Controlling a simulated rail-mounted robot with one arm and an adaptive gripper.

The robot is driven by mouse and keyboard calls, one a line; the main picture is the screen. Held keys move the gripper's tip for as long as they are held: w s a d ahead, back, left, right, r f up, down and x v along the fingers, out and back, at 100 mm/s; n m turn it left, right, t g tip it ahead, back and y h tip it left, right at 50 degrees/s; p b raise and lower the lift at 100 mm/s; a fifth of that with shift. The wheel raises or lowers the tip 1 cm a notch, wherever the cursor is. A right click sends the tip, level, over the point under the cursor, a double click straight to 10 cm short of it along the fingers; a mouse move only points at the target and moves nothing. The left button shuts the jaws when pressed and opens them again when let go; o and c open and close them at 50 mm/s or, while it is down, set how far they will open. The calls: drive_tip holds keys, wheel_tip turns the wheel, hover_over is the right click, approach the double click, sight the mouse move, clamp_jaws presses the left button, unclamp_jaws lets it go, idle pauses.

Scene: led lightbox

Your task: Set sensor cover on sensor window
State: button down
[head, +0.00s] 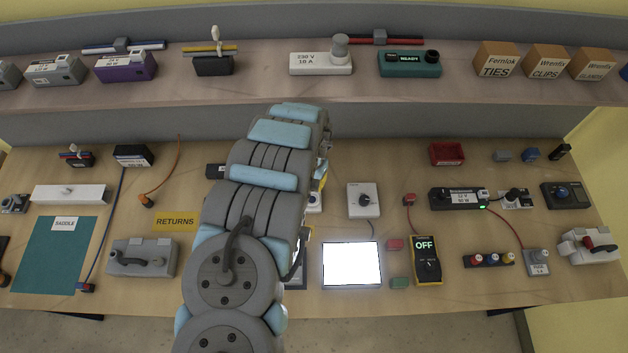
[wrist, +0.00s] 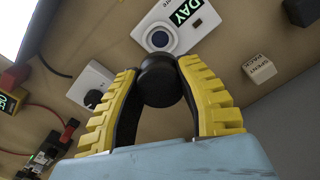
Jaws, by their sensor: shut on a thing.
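My gripper (wrist: 158,70) shows in the wrist view with its yellow ribbed fingers shut on a round black cap, the sensor cover (wrist: 160,82). Just beyond the cover is a white sensor box (wrist: 200,12) with a green-and-black DAY display. In the head view my arm hides most of the gripper and sensor box.
A lit white panel (head: 351,264) lies right of my arm, with a white knob box (head: 363,199) behind it. A yellow meter reading OFF (head: 426,260) stands further right. A small white block (wrist: 259,68) is right of the fingers in the wrist view. A shelf (head: 270,88) runs behind.

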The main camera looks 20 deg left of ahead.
sight(312, 200)
idle(0.3)
drive_tip(key=shift+f+b, duration=2.3)
drive_tip(key=shift+f, duration=1.6)
drive_tip(key=shift+f+b, duration=0.3)
drive_tip(key=shift+f, duration=0.3)
drive_tip(key=c, duration=0.7)
unclamp_jaws()
drive_tip(key=shift+r+p, duration=2.4)
drive_tip(key=shift+r, duration=1.55)
